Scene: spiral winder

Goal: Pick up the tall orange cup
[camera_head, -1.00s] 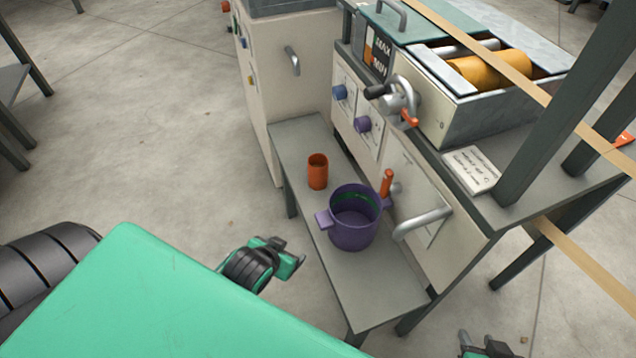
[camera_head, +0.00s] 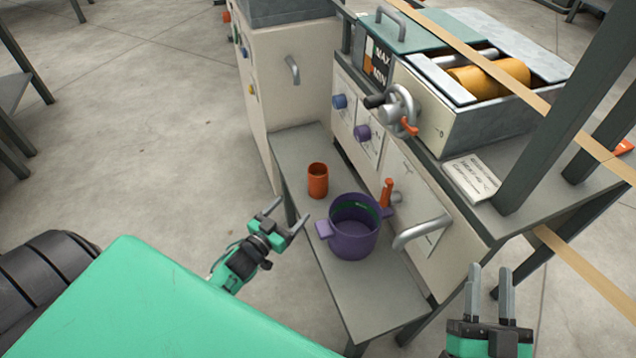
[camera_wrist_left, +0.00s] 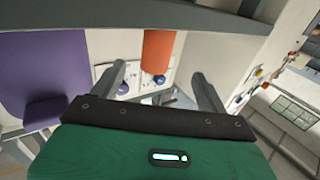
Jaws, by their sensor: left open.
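The tall orange cup (camera_head: 317,181) stands upright on the grey bench (camera_head: 375,309), to the left of and behind the purple pot. It also shows in the left wrist view (camera_wrist_left: 158,50), beyond and between my open fingers. My left gripper (camera_head: 287,219) is open and empty, in front of and to the left of the cup, apart from it. It also shows in the left wrist view (camera_wrist_left: 160,90). My right gripper (camera_head: 491,281) is open and empty at the lower right, away from the cup.
A purple two-handled pot (camera_head: 353,238) stands on the bench close to the cup; it also shows in the left wrist view (camera_wrist_left: 40,65). The machine (camera_head: 405,190) with knobs, a crank and a bar handle rises behind the bench. Open floor (camera_head: 180,130) lies to the left.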

